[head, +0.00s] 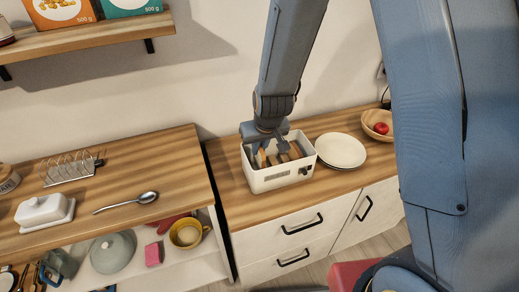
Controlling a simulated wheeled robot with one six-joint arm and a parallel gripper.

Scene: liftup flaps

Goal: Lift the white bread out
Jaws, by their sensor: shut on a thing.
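A white toaster-like box (282,180) stands on the wooden counter in the middle of the head view. Several bread slices stand upright in its open top. A pale slice, which looks like the white bread (262,158), is at the left, and browner slices (294,151) are to its right. My gripper (272,147) points down into the box from above and is shut on a bread slice at the left of the row. The fingers and the box's wall hide much of that slice, so its exact hold is hard to see.
A stack of white plates (341,150) is close to the right of the box, with a wooden bowl (379,122) holding a red apple beyond. A left counter holds a toast rack (73,168), a spoon (126,203) and a butter dish (45,212). A shelf (85,40) hangs above.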

